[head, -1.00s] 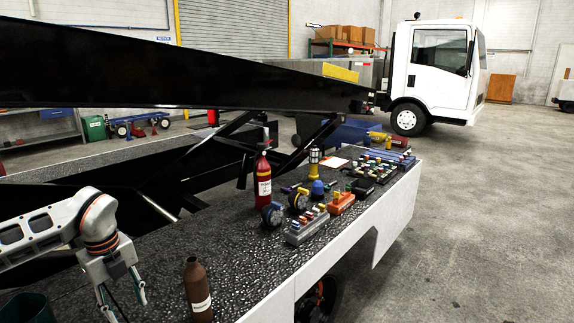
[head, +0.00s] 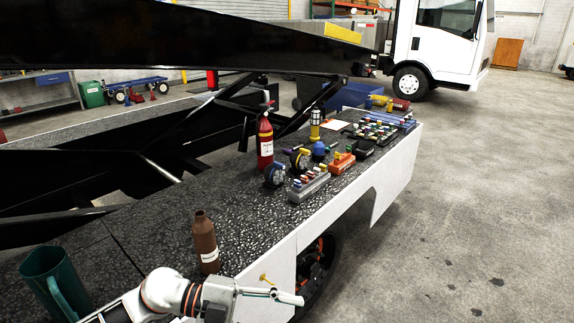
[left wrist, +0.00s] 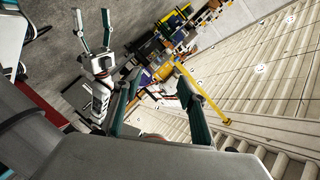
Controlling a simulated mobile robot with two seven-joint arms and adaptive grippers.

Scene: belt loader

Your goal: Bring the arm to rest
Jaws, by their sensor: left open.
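My left arm enters at the bottom of the head view. Its gripper (head: 284,293) is beyond the side edge of the black deck, with its fingers pointing right. It looks clear of the objects there. In the left wrist view the left gripper's two teal fingers (left wrist: 158,105) stand wide apart with nothing held between them. My right gripper (left wrist: 95,38) shows at the upper left of that view, its two teal fingers apart and empty. It is not in the head view.
A red extinguisher (head: 265,142) and several small items stand farther along. The floor (head: 470,220) at the right is clear.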

